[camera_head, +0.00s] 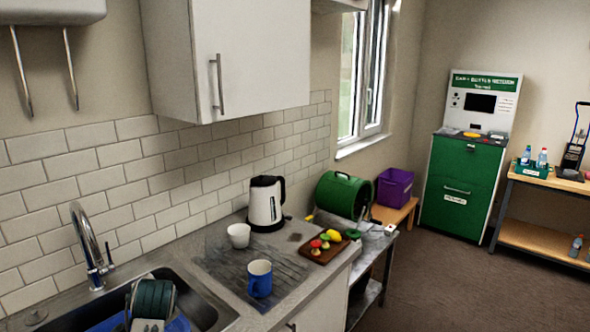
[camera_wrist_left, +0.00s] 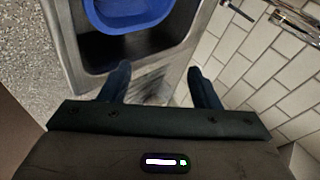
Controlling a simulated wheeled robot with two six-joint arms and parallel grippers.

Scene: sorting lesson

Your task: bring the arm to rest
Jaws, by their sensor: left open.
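In the left wrist view my left gripper (camera_wrist_left: 162,76) is open, with its two dark fingers wide apart and nothing between them. It hangs over the end of the metal sink (camera_wrist_left: 72,62), and a blue basin (camera_wrist_left: 130,14) lies in the sink beyond the fingers. My right gripper is not in view.
The tap (camera_head: 88,245) rises behind the sink. On the counter stand a blue mug (camera_head: 260,279), a white cup (camera_head: 239,235), a kettle (camera_head: 266,204) and a board (camera_head: 322,252) with colourful food pieces. A wall cupboard (camera_head: 245,60) hangs above. Floor (camera_head: 440,285) at the right is clear.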

